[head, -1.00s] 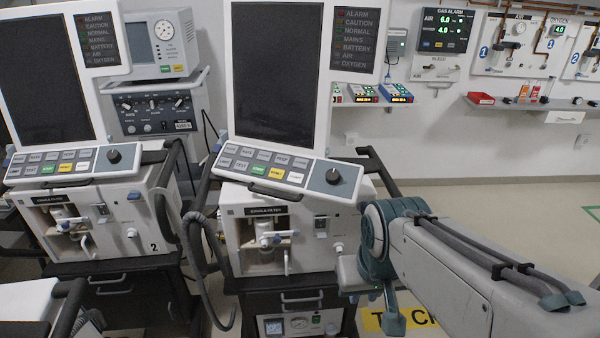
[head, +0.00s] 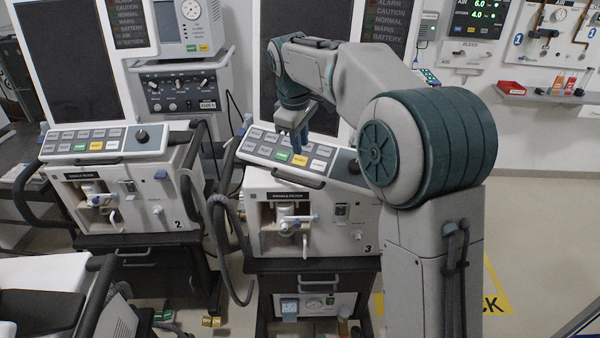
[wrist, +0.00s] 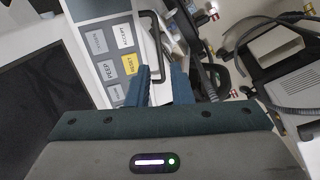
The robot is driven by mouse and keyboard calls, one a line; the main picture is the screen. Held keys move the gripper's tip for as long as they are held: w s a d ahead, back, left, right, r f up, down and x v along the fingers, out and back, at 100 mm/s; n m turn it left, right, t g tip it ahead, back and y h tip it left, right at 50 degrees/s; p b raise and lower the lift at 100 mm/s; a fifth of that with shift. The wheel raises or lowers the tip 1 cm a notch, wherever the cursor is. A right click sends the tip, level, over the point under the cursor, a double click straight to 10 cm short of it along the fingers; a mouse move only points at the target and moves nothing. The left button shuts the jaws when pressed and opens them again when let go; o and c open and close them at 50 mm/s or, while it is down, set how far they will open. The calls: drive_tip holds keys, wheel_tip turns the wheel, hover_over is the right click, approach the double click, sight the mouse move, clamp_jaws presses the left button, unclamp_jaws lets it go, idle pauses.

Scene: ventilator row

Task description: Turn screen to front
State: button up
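The ventilator marked 3 carries a tall dark screen (head: 315,20) in a white frame, partly hidden behind my arm. Its key panel (head: 265,148) slopes out below, with a black handle (head: 285,177) along its front edge. My gripper (head: 297,148) points down in front of the keys. In the wrist view, my gripper (wrist: 160,82) has its two fingers apart. The handle (wrist: 157,45) runs toward the gap between the fingers; I cannot tell if they touch it. The keys (wrist: 115,60) and part of the dark screen (wrist: 30,95) lie to the left.
A second ventilator with a similar screen (head: 80,50) stands to the left. A wall shelf (head: 545,95) and gas panels are at the back right. A bed-like surface (head: 45,275) is at the lower left.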

sight(301, 182)
drive_tip(key=shift+n, duration=0.3)
drive_tip(key=w+f, duration=0.1)
drive_tip(key=f, duration=0.3)
drive_tip(key=w+f, duration=0.1)
drive_tip(key=f, duration=0.4)
drive_tip(key=w+f, duration=0.1)
drive_tip(key=f, duration=0.3)
drive_tip(key=shift+w+f+p, duration=0.3)
clamp_jaws()
